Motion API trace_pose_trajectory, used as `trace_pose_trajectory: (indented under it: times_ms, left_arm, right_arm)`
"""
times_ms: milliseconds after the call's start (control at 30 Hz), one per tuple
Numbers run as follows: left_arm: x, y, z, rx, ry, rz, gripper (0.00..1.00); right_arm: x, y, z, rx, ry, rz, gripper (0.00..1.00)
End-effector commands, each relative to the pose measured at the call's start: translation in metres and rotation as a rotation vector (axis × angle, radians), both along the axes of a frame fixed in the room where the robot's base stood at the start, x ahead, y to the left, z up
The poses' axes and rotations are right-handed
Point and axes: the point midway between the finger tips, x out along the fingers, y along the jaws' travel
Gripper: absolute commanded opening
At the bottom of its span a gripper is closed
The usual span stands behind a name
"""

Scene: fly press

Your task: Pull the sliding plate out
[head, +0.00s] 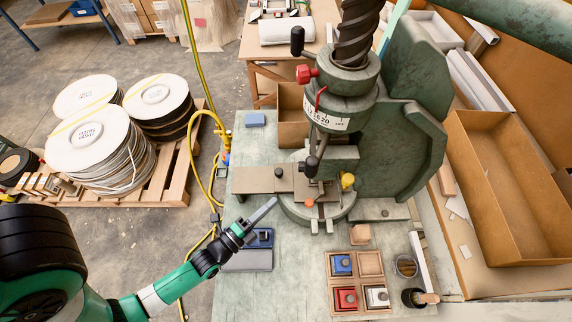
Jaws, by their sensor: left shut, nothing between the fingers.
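The fly press (420,90) stands on the green-grey worktable, with its screw and ram above a round base. The sliding plate (252,180) is a flat brown-grey strip that sticks out to the left of the press. A small dark knob (279,172) stands on it. My left gripper (272,202) is shut and empty. It points up and right, in front of the plate and apart from the knob. Whether its tips are above the plate's height I cannot tell. My right gripper is not in view.
A wooden tray (371,258) with blue, red and white blocks lies at the front right. A blue item (262,238) and a grey pad (248,261) lie beside my gripper. A large cardboard box (470,200) is at right. Cable reels (155,98) are on a pallet at left.

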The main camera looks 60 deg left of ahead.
Motion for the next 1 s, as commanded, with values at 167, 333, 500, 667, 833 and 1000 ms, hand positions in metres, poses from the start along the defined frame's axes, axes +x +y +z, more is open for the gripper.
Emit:
trace_pose_trajectory:
  times_ms: [167, 333, 500, 667, 833, 1000]
  left_arm:
    - [0.01, 0.003, 0.001, 0.0, -0.003, 0.0, 0.0]
    - [0.038, 0.011, 0.001, 0.001, -0.006, 0.0, 0.0]
    - [0.074, 0.023, 0.002, 0.001, -0.007, 0.0, 0.0]
    - [0.095, 0.035, 0.006, 0.002, -0.001, 0.008, 0.0]
    - [0.085, 0.047, 0.005, 0.001, 0.0, 0.005, 0.0]
    - [0.076, 0.059, 0.004, 0.002, -0.002, 0.006, 0.0]
  right_arm:
    - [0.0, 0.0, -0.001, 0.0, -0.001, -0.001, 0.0]
    - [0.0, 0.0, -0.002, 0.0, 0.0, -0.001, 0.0]
    - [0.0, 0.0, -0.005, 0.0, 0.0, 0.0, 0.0]
    - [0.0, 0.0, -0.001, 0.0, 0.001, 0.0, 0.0]
    - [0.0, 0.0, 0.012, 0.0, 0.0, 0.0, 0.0]
    - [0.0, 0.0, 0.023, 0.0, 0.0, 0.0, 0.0]
